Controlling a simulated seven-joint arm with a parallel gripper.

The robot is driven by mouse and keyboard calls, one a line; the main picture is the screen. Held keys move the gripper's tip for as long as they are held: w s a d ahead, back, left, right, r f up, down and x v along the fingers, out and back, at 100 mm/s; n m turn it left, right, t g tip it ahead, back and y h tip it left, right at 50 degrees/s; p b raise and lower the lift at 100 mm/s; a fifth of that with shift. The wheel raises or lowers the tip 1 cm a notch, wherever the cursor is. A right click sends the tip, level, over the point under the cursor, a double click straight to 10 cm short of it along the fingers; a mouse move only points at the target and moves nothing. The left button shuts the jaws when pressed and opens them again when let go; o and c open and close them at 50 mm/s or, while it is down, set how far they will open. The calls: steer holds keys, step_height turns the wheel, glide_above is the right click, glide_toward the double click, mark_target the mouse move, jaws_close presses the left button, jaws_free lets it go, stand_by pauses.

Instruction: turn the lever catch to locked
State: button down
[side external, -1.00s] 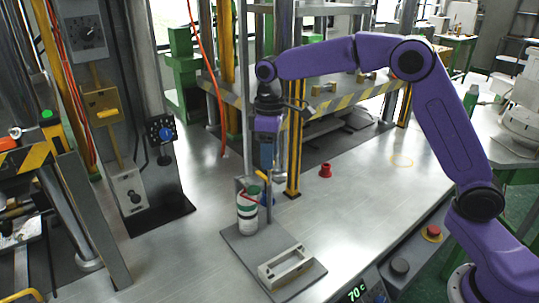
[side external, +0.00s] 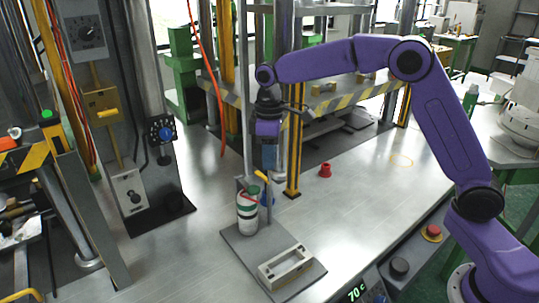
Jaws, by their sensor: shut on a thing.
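The lever catch (side external: 262,176) shows as a small yellow handle at the top of the wax injection stand. It slants beside the upright post, above a white cylinder (side external: 247,216) with green and red bands. My gripper (side external: 268,172) points down from above, with its fingers at the yellow handle. It is shut on the lever. The fingertips are small here and partly merge with the stand, so their exact contact is hard to see. The stand's grey base plate (side external: 238,240) lies on the bench.
A pale rectangular mould frame (side external: 286,267) sits on the base plate's front. A red knob-like piece (side external: 325,170) stands on the bench to the right. A yellow and black post (side external: 293,150) rises close behind my gripper. The bench's right side is mostly clear.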

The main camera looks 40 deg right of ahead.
steer(key=n, duration=0.4)
steer(key=shift+r+n, duration=0.1)
steer(key=shift+n, duration=0.3)
steer(key=n, duration=0.9)
steer(key=shift+n, duration=1.8)
steer(key=c, duration=0.9)
jaws_free()
steer(key=shift+r, duration=0.1)
